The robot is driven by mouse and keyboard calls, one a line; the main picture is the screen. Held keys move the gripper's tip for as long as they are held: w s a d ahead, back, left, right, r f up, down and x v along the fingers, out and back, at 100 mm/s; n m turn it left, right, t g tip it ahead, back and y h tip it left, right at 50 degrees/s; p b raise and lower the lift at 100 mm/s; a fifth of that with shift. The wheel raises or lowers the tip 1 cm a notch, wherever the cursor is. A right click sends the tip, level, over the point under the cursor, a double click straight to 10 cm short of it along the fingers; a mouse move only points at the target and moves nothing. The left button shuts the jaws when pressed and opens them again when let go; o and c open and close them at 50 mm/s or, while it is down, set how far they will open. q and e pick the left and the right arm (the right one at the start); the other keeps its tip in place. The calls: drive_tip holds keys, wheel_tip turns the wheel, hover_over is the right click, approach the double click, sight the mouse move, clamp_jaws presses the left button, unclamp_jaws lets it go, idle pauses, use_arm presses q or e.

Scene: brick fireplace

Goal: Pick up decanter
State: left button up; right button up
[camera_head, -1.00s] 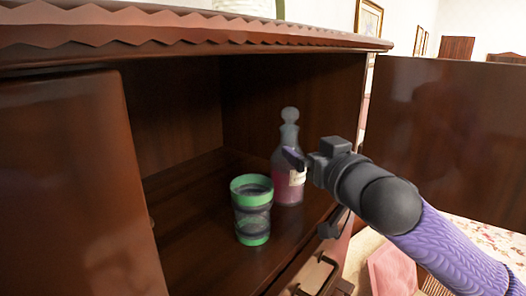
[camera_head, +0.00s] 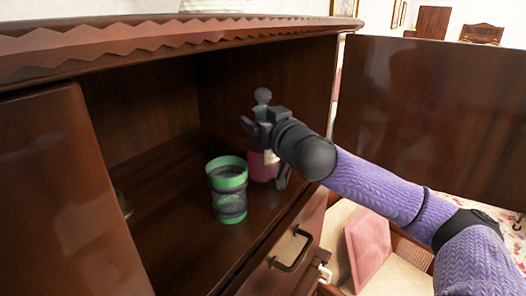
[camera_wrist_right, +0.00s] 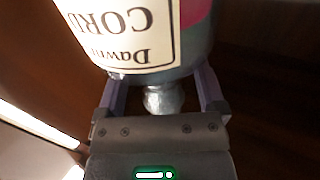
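The decanter (camera_head: 262,168), a glass bottle with pink contents, a pale label and a round stopper, stands upright inside the open cabinet. My right gripper (camera_head: 258,128) is at its upper part and hides some of its neck and shoulder. In the right wrist view the decanter (camera_wrist_right: 195,55) appears upside down with its printed label large. There my right gripper (camera_wrist_right: 162,82) has its fingers spread on either side of the decanter, with gaps beside the narrow neck. The fingers look open, not closed on it. My left gripper is not in view.
A green-rimmed patterned cup (camera_head: 228,190) stands just left of the decanter on the cabinet shelf (camera_head: 165,215). A cabinet door (camera_head: 60,190) is at the left, and a large brown panel (camera_head: 430,110) is at the right. The cabinet top edge overhangs above.

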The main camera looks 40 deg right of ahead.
clamp_jaws()
drive_tip(key=shift+a+f, duration=0.1)
drive_tip(key=shift+f, duration=0.1)
idle(1.0)
